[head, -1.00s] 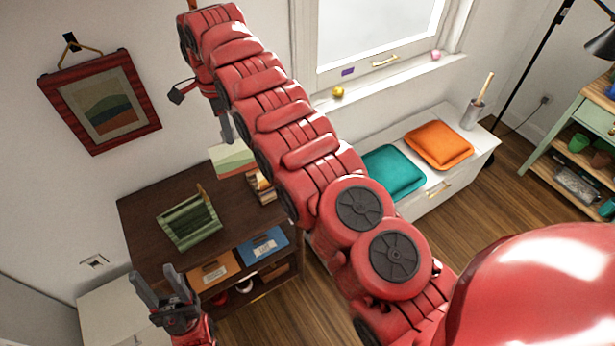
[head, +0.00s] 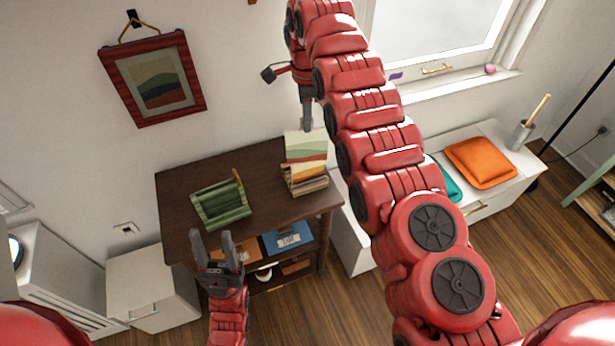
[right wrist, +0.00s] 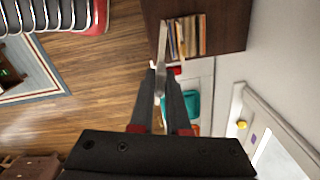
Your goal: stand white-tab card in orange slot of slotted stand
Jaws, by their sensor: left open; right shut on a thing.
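My right gripper (head: 307,126) is shut on a card (head: 306,148) with a pale top and green hills, upright above the dark desk. In the right wrist view the card (right wrist: 162,50) is seen nearly edge-on between the fingertips (right wrist: 163,77). A slotted stand (head: 309,187) with several upright pieces sits at the desk's right end, below and behind the card. The stand also shows in the right wrist view (right wrist: 187,37), the card alongside it at its left. I cannot tell the orange slot or the card's tab clearly. My left gripper (head: 212,246) is open and empty in front of the desk.
A green slatted holder (head: 222,204) stands left of the stand on the desk (head: 180,190). A white bench with an orange cushion (head: 480,162) is at the right. The desk's back left is clear.

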